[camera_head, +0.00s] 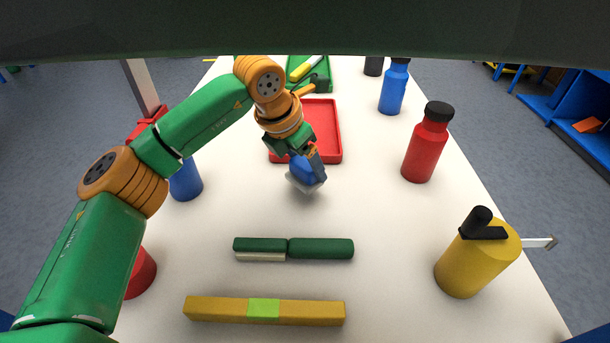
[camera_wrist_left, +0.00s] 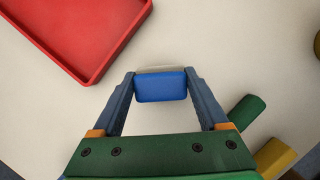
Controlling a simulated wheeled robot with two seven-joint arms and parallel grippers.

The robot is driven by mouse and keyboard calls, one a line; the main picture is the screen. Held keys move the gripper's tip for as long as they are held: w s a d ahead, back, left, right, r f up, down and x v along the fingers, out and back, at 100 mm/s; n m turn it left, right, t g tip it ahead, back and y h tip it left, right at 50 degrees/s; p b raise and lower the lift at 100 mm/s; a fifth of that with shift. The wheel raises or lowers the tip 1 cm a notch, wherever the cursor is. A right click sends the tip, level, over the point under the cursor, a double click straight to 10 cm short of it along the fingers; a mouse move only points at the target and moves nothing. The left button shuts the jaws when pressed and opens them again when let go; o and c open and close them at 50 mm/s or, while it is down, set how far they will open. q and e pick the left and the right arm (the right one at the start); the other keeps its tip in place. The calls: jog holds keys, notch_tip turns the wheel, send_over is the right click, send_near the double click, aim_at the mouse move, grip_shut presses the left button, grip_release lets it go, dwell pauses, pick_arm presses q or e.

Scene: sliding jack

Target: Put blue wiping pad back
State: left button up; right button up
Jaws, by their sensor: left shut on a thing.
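The blue wiping pad (camera_head: 306,172) has a blue top and a pale underside. My left gripper (camera_head: 305,165) is shut on it, near the middle of the white table. In the left wrist view the blue wiping pad (camera_wrist_left: 161,86) sits between the two fingertips of my left gripper (camera_wrist_left: 161,88), one finger on each side. The head view does not clearly show whether the pad touches the table. An empty-looking red tray (camera_head: 330,130) lies just behind the pad; in the left wrist view the red tray (camera_wrist_left: 95,75) is at the upper left. My right gripper is not in view.
A dark green bar (camera_head: 320,249) and a yellow bar (camera_head: 215,309) lie in front. A yellow pump can (camera_head: 470,265), a red bottle (camera_head: 425,145) and a blue bottle (camera_head: 393,90) stand right. A green tray (camera_head: 320,75) is at the back. A blue object (camera_head: 185,182) stands left.

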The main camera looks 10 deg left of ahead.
aim_at(305, 174)
pick_arm(q)
notch_tip(305, 174, down, 3)
jog(key=shift+w+a+r, duration=0.1)
jog(key=shift+r, duration=0.05)
jog(key=o, duration=1.2)
jog(key=shift+r, duration=0.25)
jog(key=v, duration=1.1)
jog(key=shift+r, duration=0.3)
